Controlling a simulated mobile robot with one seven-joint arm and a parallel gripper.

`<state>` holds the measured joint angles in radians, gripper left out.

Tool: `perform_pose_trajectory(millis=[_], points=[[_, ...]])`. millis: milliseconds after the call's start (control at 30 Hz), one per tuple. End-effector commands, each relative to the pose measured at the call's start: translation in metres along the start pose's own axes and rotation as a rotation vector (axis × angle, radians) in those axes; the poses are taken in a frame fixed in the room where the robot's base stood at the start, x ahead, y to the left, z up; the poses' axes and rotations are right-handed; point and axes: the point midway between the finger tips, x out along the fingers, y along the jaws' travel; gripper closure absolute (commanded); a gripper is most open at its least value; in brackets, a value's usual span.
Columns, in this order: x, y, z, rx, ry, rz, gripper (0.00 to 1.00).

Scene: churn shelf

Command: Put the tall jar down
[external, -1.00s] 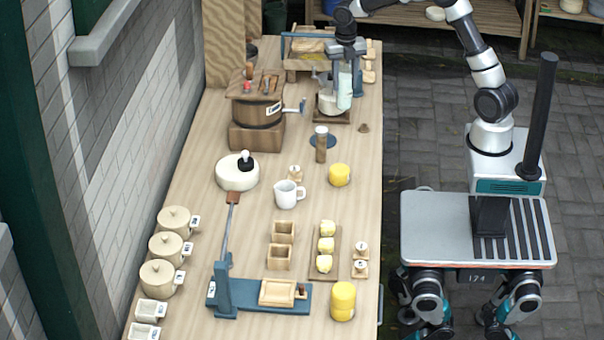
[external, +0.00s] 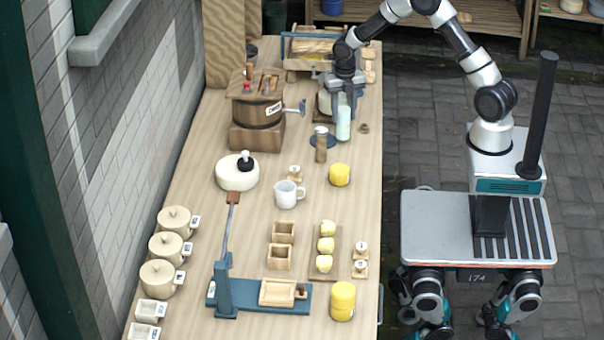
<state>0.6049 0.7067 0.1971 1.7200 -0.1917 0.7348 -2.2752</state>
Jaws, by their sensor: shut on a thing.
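The tall jar (external: 343,126) is a slim, pale green-white cylinder near the right edge of the long wooden table. My gripper (external: 343,108) points down from above and is shut on the jar's upper part. The jar is upright. Its lower end shows below the fingers, close to the table top, but I cannot tell whether it touches. The fingers hide the top of the jar.
A brown cylinder (external: 321,150) with a pale top stands on a dark disc, just left of the jar. A pale round vessel (external: 324,104) is partly hidden behind my gripper. A small brown cone (external: 364,128) lies to the right. Bare table (external: 362,205) lies nearer the camera.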

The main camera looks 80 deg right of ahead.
Motion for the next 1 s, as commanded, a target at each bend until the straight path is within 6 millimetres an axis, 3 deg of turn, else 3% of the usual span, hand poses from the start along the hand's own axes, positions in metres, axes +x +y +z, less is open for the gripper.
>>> perform_pose_trajectory(millis=[433, 467, 567, 867, 1000], points=[[0.007, 0.001, 0.000, 0.000, -0.001, 0.002, 0.94], [0.007, 0.001, 0.000, 0.000, 0.000, 0.001, 0.59], [0.006, 0.001, 0.000, 0.000, -0.001, 0.001, 0.43], [0.005, 0.001, 0.000, 0.000, -0.001, 0.002, 0.42], [-0.007, 0.001, 0.001, 0.000, -0.003, 0.003, 0.42]])
